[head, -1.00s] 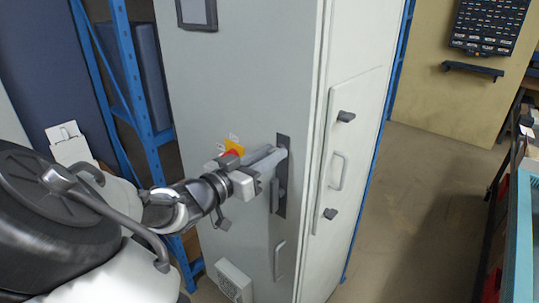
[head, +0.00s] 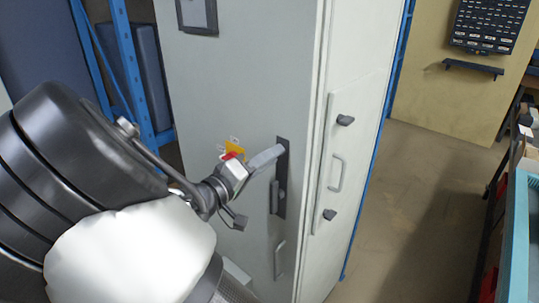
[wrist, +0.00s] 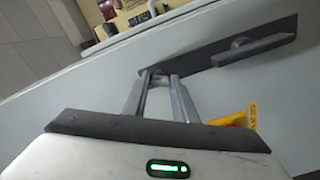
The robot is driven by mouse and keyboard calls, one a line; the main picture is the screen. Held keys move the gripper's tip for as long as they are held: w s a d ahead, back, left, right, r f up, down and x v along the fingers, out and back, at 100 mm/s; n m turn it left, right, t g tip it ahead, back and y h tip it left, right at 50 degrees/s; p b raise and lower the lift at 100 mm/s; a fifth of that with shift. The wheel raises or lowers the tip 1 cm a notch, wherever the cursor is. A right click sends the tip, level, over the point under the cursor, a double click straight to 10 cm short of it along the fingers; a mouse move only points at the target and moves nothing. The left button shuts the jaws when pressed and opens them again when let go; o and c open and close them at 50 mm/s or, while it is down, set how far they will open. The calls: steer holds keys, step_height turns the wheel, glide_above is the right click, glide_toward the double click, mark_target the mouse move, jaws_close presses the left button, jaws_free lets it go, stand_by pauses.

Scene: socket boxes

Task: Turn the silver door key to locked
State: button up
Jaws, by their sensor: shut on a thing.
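A dark lock plate (head: 282,165) is mounted upright on the front of the pale grey cabinet (head: 245,75). My gripper (head: 280,150) reaches its top end. In the wrist view, the two fingers of my gripper (wrist: 159,78) close together at one end of the dark plate (wrist: 205,52). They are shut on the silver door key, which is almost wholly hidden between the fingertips. A dark lever handle (head: 275,196) sits lower on the plate; it also shows in the wrist view (wrist: 245,48), apart from the fingers.
A yellow plate with a red part (head: 233,150) is on the cabinet just left of my gripper. A grab handle (head: 280,260) is below the lock plate. The cabinet's side door (head: 340,145) has a handle and knobs. Blue shelving (head: 130,80) stands left; open floor (head: 410,200) lies right.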

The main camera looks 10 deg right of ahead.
steer(key=n+p, duration=0.2)
steer(key=n, duration=0.3)
steer(key=shift+n, duration=0.4)
stand_by(0.4)
steer(key=o, duration=1)
steer(key=shift+o, duration=0.2)
steer(key=b+v, duration=0.2)
steer(key=v, duration=1.5)
steer(key=shift+a, duration=0.15)
steer(key=shift+s, duration=0.1)
